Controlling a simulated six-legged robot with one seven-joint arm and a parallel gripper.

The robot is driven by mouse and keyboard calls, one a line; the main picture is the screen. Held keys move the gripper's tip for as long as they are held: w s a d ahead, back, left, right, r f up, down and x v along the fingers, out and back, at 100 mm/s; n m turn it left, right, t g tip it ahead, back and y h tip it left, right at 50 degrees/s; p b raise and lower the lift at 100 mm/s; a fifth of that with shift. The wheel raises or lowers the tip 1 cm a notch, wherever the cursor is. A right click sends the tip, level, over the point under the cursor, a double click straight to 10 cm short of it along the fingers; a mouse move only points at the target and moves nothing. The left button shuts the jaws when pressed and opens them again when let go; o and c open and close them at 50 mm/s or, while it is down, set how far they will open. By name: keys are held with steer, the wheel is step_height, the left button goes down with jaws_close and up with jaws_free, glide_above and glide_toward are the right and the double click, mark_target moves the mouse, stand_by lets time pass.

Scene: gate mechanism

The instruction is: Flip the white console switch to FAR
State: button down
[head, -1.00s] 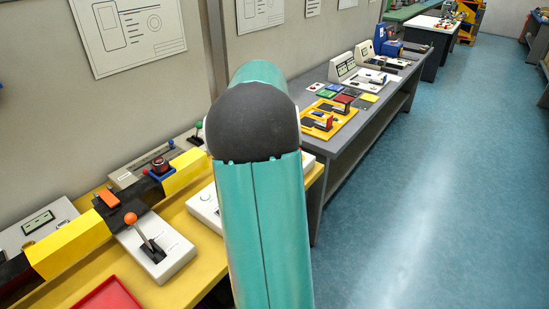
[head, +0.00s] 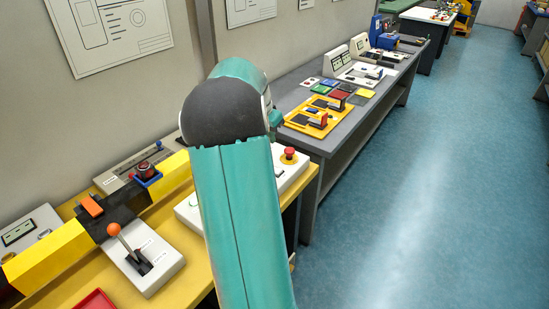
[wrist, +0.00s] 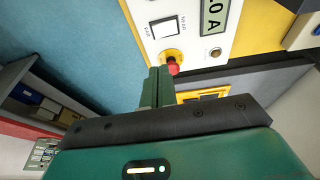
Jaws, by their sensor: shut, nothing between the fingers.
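A white console (wrist: 205,45) shows upside down at the top of the wrist view. Which side of the rocker is pressed is too small to tell. A red push button (wrist: 173,67) on a yellow collar is nearby on the console. My gripper (wrist: 159,72) is shut and empty, its fingertips appearing close to the red button; contact is unclear. In the head view my arm hides much of the console (head: 187,212), including the switch; its red button (head: 289,154) shows.
A display (wrist: 214,15) sits beside the switch. In the head view, an orange-knobbed lever box (head: 146,266) and a yellow-black beam (head: 50,255) lie left on the yellow table. A grey bench (head: 345,130) with panels stands beyond. Blue floor is clear at right.

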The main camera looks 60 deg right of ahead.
glide_toward(276, 169)
steer(key=f, duration=0.1)
steer(key=s+d+f, duration=0.1)
steer(key=f, duration=0.1)
steer(key=s+f, duration=0.1)
steer(key=shift+d+f, duration=0.3)
steer(key=shift+f, duration=0.7)
steer(key=shift+f, duration=0.1)
steer(key=shift+s+f+t, duration=0.1)
steer(key=shift+f+t, duration=0.1)
steer(key=shift+t, duration=0.2)
steer(key=shift+w+d+r, duration=0.1)
steer(key=shift+w+r, duration=0.2)
steer(key=shift+w, duration=0.45)
